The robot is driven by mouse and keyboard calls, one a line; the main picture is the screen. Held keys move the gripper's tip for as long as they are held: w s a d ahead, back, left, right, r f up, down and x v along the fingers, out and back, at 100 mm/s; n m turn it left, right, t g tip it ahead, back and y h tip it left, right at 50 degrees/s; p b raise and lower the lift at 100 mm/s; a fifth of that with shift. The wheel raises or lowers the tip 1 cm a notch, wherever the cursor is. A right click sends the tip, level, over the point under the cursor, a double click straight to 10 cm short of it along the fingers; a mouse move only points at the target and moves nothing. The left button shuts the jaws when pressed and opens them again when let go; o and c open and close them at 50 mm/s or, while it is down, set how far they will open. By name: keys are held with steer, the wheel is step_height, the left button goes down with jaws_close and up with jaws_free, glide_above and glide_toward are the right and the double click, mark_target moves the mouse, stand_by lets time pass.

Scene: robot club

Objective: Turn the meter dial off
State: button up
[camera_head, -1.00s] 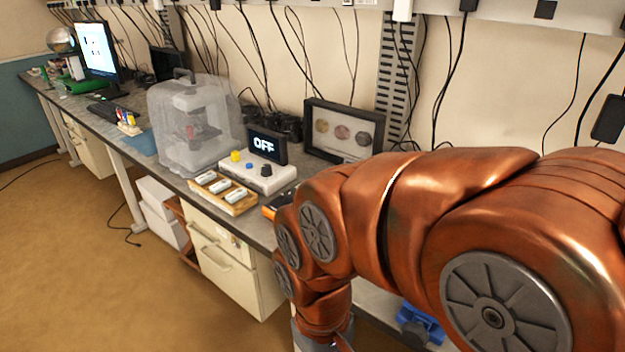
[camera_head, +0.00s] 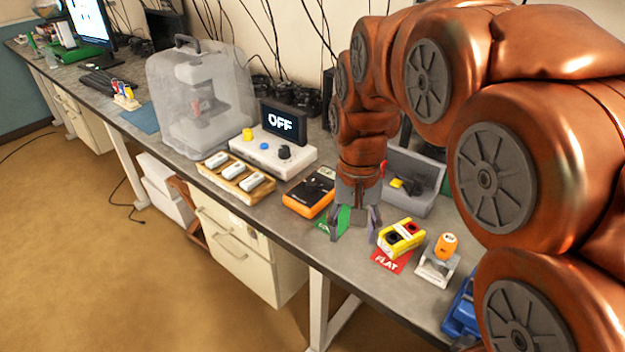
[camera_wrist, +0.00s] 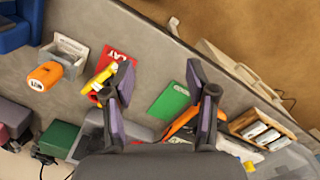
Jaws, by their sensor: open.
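An orange-and-black meter (camera_head: 314,190) lies on the bench, just left of my gripper in the head view. Its dial is too small to make out there. In the wrist view only an orange part of the meter (camera_wrist: 180,122) shows, partly hidden by the right finger. A white box (camera_head: 275,150) with yellow, blue and black knobs stands behind it, and its display (camera_head: 283,123) reads OFF. My gripper (camera_head: 357,222) points down over the bench, open and empty. It shows in the wrist view (camera_wrist: 160,75) with its fingers wide apart and a green card below.
A green card (camera_wrist: 170,101) lies under my gripper. A grey open case (camera_head: 425,172) is behind. A wooden tray (camera_head: 243,187) is left of the meter.

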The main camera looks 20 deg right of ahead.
steer(key=w+m, duration=0.3)
steer(key=w, duration=1.1)
steer(key=m+t, duration=0.1)
glide_above(312, 182)
steer(key=shift+s+d+f+b, duration=0.25)
steer(key=shift+s+f+b, duration=0.1)
steer(key=shift+f+b, duration=0.05)
steer(key=shift+w+f+m, duration=0.25)
steer(key=shift+m, duration=0.05)
steer(key=shift+w+a+f+p, duration=0.1)
steer(key=shift+f+p, duration=0.4)
steer(key=shift+f, duration=1.35)
steer(key=shift+a+f+p, duration=0.1)
steer(key=shift+f+p, duration=0.35)
steer(key=shift+f, duration=1.35)
jaws_close()
